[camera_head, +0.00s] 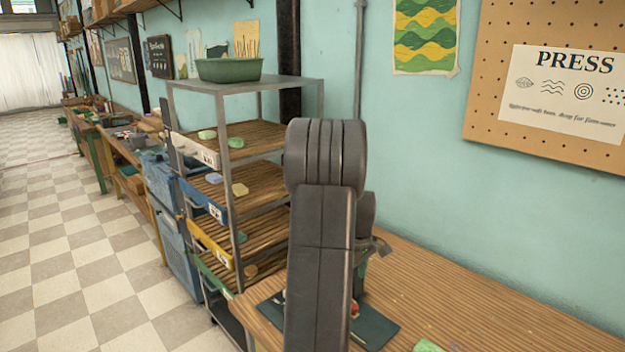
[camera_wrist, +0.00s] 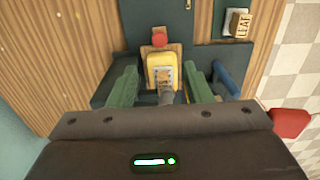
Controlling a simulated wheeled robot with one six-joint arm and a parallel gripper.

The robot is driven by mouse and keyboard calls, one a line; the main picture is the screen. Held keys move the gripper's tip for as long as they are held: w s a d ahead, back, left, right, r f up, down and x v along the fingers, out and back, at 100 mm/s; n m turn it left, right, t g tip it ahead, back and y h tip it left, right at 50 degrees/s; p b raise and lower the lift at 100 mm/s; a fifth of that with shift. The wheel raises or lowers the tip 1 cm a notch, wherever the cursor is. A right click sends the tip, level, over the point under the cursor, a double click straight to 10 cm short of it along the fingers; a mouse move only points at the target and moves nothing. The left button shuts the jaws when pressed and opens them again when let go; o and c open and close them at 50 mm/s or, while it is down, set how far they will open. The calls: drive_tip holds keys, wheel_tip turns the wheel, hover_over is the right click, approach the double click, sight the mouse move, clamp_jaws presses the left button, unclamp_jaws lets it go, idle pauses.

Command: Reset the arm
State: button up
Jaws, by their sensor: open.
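My gripper (camera_wrist: 162,80) shows in the wrist view with its two green fingers apart. A red knob (camera_wrist: 159,40) sits just past the block. I cannot tell whether the fingers touch the block; nothing looks clamped. In the head view my dark grey arm stands upright in the middle and hides most of the gripper and part of the bench.
A wooden bench (camera_head: 480,300) runs along the wall, bearing a dark mat (camera_head: 378,328) and a green piece (camera_head: 428,346). A rack (camera_head: 250,84) with soap trays and a green basin (camera_head: 229,70) stands left. A LEAF block (camera_wrist: 240,24) shows in the wrist view. The checkered floor is open.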

wheel_tip(320, 180, down, 10)
drive_tip(key=shift+r+p, duration=0.25)
drive_tip(key=shift+p, duration=0.4)
drive_tip(key=shift+s+d+f, duration=0.15)
drive_tip(key=shift+f, duration=0.15)
drive_tip(key=shift+s+d, duration=0.6)
